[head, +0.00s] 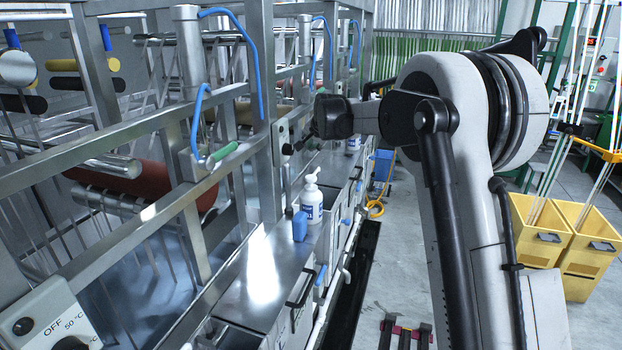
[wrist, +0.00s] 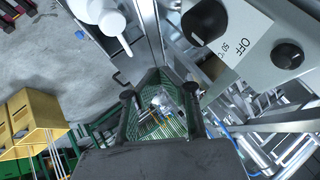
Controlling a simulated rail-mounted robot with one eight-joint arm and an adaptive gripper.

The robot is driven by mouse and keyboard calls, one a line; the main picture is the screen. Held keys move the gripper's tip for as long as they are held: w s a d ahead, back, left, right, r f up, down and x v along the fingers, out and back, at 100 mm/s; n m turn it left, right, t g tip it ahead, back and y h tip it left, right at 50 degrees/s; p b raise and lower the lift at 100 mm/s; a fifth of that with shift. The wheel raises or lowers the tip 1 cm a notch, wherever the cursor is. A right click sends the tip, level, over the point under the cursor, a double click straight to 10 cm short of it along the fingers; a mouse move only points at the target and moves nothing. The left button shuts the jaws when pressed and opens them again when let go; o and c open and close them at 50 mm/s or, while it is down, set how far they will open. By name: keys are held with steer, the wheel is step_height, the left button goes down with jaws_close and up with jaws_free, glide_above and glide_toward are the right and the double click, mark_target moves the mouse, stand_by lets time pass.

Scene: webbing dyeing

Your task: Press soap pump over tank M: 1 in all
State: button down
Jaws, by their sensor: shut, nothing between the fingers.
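The wrist view shows a white bottle (wrist: 98,14) cut off at the top left. My gripper (head: 300,143) is shut and empty, above and behind the pump bottle in the head view, close to a control panel (head: 284,141). It is apart from the pump head. In the wrist view my gripper (wrist: 158,92) points away from the camera. I cannot read which tank is M.
A blue block (head: 300,226) stands beside the bottle. Metal frame posts and rails (head: 262,110) crowd the left. A dial box marked OFF and 50 °C (wrist: 232,38) shows in the wrist view. Another white bottle (head: 353,141) stands farther back. Yellow bins (head: 575,262) stand on the right.

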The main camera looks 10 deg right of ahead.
mark_target(311, 177)
steer(key=shift+f+b, duration=2)
steer(key=shift+f, duration=2.1)
steer(key=shift+f, duration=0.15)
steer(key=shift+f+b, duration=0.3)
steer(key=shift+b, duration=0.1)
steer(key=shift+f+b, duration=0.7)
steer(key=shift+f, duration=0.25)
steer(key=shift+r, duration=0.15)
steer(key=shift+r+p, duration=0.6)
steer(key=shift+r, duration=0.65)
steer(key=shift+r+p, duration=1.05)
steer(key=shift+r, duration=1.45)
